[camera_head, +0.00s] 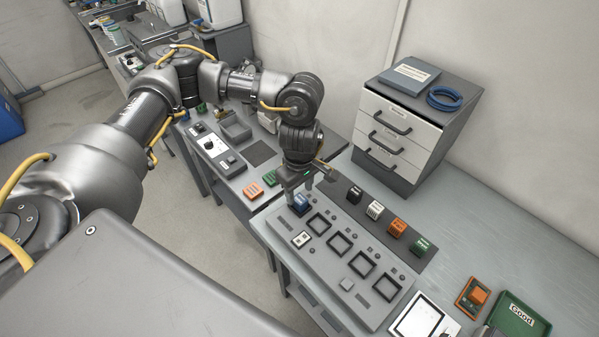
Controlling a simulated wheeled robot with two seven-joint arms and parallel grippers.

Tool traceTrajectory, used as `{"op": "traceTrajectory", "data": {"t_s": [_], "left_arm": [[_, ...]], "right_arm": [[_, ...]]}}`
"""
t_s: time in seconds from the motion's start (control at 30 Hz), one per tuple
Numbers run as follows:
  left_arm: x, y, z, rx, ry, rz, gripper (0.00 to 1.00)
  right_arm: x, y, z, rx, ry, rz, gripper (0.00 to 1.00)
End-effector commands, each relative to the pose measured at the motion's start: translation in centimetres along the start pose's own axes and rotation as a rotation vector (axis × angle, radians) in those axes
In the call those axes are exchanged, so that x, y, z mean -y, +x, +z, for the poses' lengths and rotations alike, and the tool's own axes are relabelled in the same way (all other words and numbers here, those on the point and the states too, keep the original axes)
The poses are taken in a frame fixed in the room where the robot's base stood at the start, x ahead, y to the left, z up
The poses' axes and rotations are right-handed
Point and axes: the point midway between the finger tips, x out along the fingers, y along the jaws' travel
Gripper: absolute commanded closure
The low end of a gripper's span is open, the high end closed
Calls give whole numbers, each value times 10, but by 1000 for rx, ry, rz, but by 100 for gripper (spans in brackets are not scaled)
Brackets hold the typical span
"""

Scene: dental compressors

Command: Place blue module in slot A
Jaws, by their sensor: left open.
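The blue module (301,203) is at the far left end of the grey slot panel (290,250), in line with a row of square black-rimmed slots (340,243). It appears to sit in the end position, but I cannot tell whether it is fully seated, and slot labels are too small to read. My left gripper (299,192) points down directly over the module, open, with its fingers at either side of it. Whether the fingers touch it is unclear. My right gripper is out of view.
A dark strip behind the panel holds a black module (354,194), a white one (375,210), an orange one (397,227) and a green one (421,246). A drawer cabinet (400,140) stands behind. A green bin (518,318) is at the right front.

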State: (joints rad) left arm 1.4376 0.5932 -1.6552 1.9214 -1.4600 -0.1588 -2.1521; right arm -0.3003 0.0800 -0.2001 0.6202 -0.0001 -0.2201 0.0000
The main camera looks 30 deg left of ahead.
Motion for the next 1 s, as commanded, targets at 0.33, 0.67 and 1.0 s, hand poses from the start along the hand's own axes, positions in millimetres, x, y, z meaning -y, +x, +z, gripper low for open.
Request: {"op": "traceTrajectory", "data": {"t_s": [0.33, 0.67, 1.0], "left_arm": [[-1, -68, -1, -3, 1, 5, 52], [0, -95, 0, 0, 0, 1, 52], [0, -96, 0, 0, 0, 0, 52]], "right_arm": [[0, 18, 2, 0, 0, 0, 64], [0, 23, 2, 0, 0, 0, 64], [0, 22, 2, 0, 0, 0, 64]]}}
